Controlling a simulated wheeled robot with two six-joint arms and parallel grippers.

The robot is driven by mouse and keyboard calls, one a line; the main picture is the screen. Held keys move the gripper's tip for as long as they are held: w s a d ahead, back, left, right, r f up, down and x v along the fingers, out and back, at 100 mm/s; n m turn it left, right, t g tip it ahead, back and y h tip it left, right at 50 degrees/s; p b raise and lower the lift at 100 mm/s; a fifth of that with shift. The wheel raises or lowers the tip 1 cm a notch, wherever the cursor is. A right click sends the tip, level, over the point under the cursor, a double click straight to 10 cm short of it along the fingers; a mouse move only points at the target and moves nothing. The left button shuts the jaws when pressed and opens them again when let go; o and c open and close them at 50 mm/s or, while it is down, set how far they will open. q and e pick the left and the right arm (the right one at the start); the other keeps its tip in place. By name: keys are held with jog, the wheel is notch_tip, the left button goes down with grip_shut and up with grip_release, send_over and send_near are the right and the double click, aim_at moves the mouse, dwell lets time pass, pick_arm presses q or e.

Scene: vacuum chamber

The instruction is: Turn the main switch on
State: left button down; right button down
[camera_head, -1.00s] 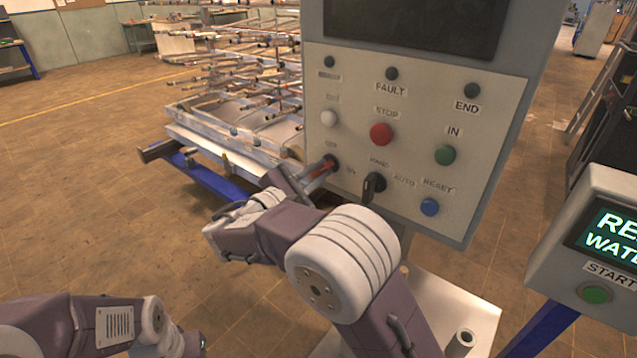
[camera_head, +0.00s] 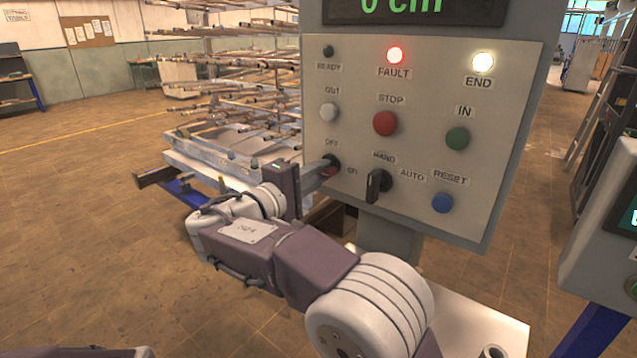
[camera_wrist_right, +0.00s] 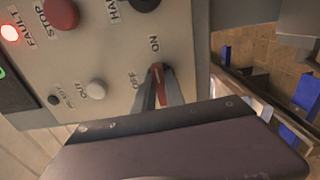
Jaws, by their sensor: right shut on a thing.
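The main switch is a red knob at the lower left of the control panel (camera_head: 420,200), between the OFF and ON labels. It shows in the right wrist view (camera_wrist_right: 157,72). My right gripper (camera_head: 326,168) is at the panel with its fingers closed around the knob; they also show in the wrist view (camera_wrist_right: 160,88). The fingers partly hide the knob. The panel's display (camera_head: 412,8) is lit with green "0 cm". The FAULT lamp (camera_head: 395,55) glows red and the END lamp (camera_head: 483,62) glows white. My left gripper is not in view.
The black HAND/AUTO selector (camera_head: 377,186) is just right of the switch. The red STOP button (camera_head: 385,123) and blue RESET button (camera_head: 442,203) are close by. A rack of pipes (camera_head: 240,90) stands behind, left of the panel. Open floor lies at the left.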

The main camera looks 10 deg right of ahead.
jog(key=shift+f+m+b, duration=0.15)
jog(key=shift+m+b, duration=0.15)
jog(key=shift+m, duration=0.1)
jog(key=c, duration=1.6)
grip_release()
jog(key=shift+o, duration=1)
jog(key=shift+s, duration=0.1)
jog(key=shift+a, duration=0.1)
jog(key=p+v, duration=0.1)
jog(key=v, duration=0.8)
